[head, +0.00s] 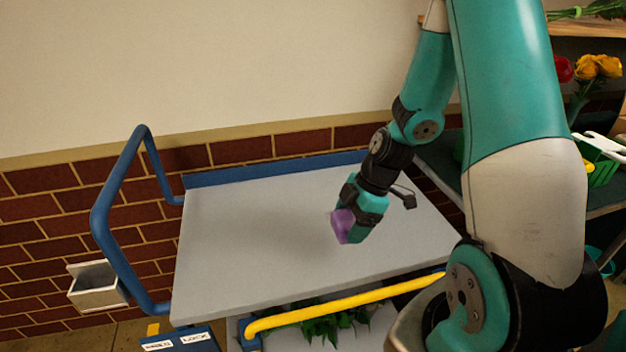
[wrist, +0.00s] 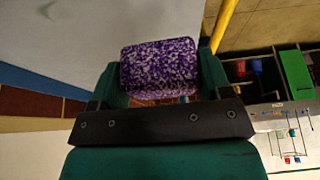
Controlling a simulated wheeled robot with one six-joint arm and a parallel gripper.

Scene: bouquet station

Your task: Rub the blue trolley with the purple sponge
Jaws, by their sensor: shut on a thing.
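The blue trolley (head: 300,230) has a pale grey top, a blue rear lip and a blue handle (head: 102,215) on the left. My gripper (head: 354,222) is over the right half of the trolley top, shut on the purple sponge (head: 343,226). In the wrist view the speckled purple sponge (wrist: 158,68) sits between the two green fingers. I cannot tell whether the sponge touches the top. A faint dark smudge (wrist: 46,10) shows on the grey surface in the wrist view.
A yellow bar (head: 345,302) runs along the trolley's front, with green leaves (head: 335,325) on the level below. A brick wall stands behind. A shelf with a green basket (head: 597,160) and red and yellow flowers (head: 598,67) is at the right. The left part of the top is clear.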

